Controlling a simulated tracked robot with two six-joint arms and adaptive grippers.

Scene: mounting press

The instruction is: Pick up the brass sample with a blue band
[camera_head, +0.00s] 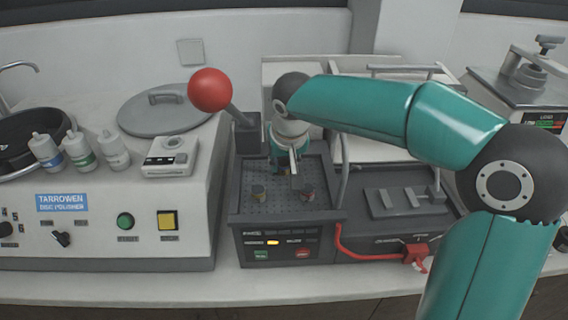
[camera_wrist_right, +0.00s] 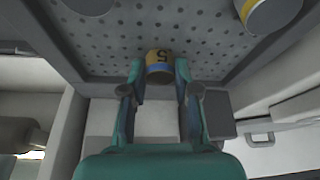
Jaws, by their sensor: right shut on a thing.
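The brass sample with a blue band (camera_wrist_right: 159,62) is between the fingertips of my right gripper in the right wrist view, with a dark mark on its top. My right gripper (camera_wrist_right: 160,82) is shut on it. In the head view the right gripper (camera_head: 284,168) points down over the perforated plate, and I cannot make out the held sample there. Whether it touches the plate is unclear. My left gripper is not in view.
A disc polisher (camera_head: 100,235) stands left. A red cable (camera_head: 365,256) runs in front on the right.

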